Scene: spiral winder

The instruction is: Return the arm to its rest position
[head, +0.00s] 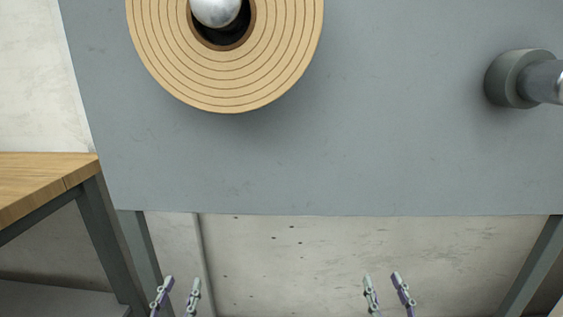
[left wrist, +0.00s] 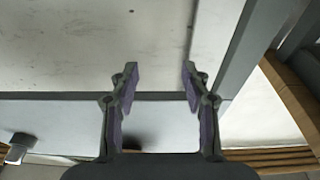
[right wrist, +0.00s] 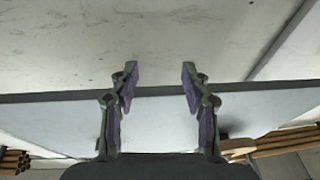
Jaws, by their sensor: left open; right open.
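My left gripper (head: 178,290) shows at the bottom of the head view, left of the middle, with its two fingers apart and nothing between them. My right gripper (head: 386,288) shows at the bottom, right of the middle, also open and empty. Both are below the lower edge of the grey panel (head: 400,150) and touch nothing that I can see. In the left wrist view the open fingers (left wrist: 160,82) have clear space between them. In the right wrist view the fingers (right wrist: 160,82) are likewise apart and empty.
A tan wound roll (head: 228,98) sits on a silver-tipped spindle (head: 217,10) on the panel. A second grey shaft (head: 512,80) sticks out at the right. A wooden table (head: 45,180) stands at the left. Grey legs (head: 530,268) stand on both sides below the panel.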

